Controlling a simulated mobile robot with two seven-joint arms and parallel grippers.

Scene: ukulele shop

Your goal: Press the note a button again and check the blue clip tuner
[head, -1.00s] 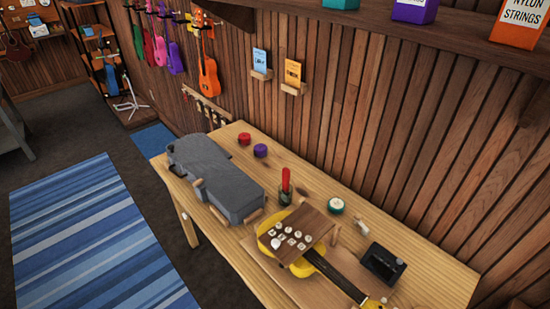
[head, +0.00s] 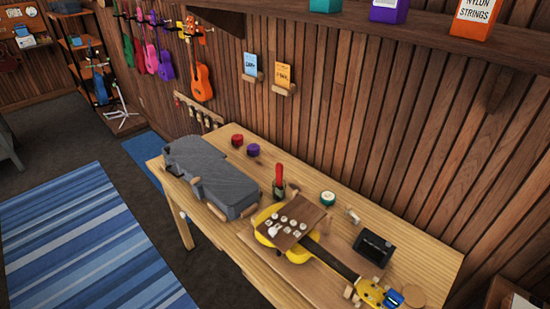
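A yellow ukulele (head: 297,256) lies on a wooden board on the workbench, its neck pointing to the lower right. A brown button panel (head: 311,214) with several pale round buttons sits over its body. The letters on the buttons are too small to read, so I cannot tell which is the note a button. The blue clip tuner (head: 393,298) is at the yellow headstock (head: 370,292) near the bottom edge of the head view. Its display cannot be read. Neither of my grippers is in view.
The workbench (head: 425,262) also holds a grey case (head: 215,175), red and purple round items, a red-handled tool (head: 279,175), a green-and-white round container (head: 327,198) and a black box (head: 374,248). A shelf (head: 420,35) juts from the wall above. A striped rug (head: 90,240) lies left.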

